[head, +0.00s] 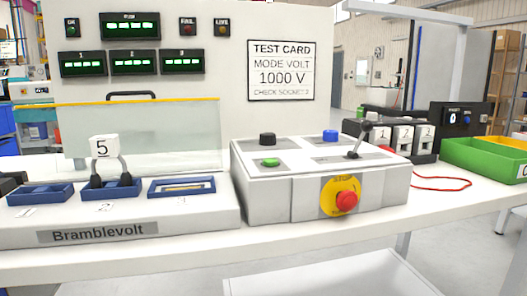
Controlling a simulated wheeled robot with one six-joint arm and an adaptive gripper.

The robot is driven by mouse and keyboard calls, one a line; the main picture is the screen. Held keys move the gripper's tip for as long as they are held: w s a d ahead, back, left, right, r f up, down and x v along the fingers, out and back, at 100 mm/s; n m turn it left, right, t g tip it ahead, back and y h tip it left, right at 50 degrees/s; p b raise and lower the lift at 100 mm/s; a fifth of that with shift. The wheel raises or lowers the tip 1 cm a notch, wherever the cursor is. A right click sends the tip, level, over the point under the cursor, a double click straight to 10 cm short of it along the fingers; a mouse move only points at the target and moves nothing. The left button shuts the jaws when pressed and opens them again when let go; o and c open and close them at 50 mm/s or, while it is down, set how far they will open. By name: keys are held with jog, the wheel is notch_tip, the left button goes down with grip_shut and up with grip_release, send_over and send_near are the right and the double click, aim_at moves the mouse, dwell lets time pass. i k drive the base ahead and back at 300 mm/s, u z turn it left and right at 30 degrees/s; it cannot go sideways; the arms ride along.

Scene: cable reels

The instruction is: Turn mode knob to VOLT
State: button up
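A grey-white control box (285,205) stands on the white bench. Its sloped top carries a black knob (267,139), a blue knob (330,136), a green button (270,162) and a black ball-ended lever (365,127). I cannot tell which knob is the mode knob; the labels and pointer positions are too small to read. A test card (281,70) on the panel behind reads MODE VOLT, 1000 V, CHECK SOCKET 2. My gripper is not in view.
A red stop button (347,200) on yellow sits on the box's front. At left, a clear guard (165,130) stands behind blue trays (40,194), with a block marked 5 (103,147). At right are a red cable (440,184), a black instrument (480,116) and a green bin (480,160).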

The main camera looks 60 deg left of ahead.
aim_at(266, 139)
jog(key=u, duration=1.7)
jog(key=k, duration=0.35)
jog(key=u, duration=0.4)
jog(key=i, duration=0.4)
jog(key=z, duration=0.05)
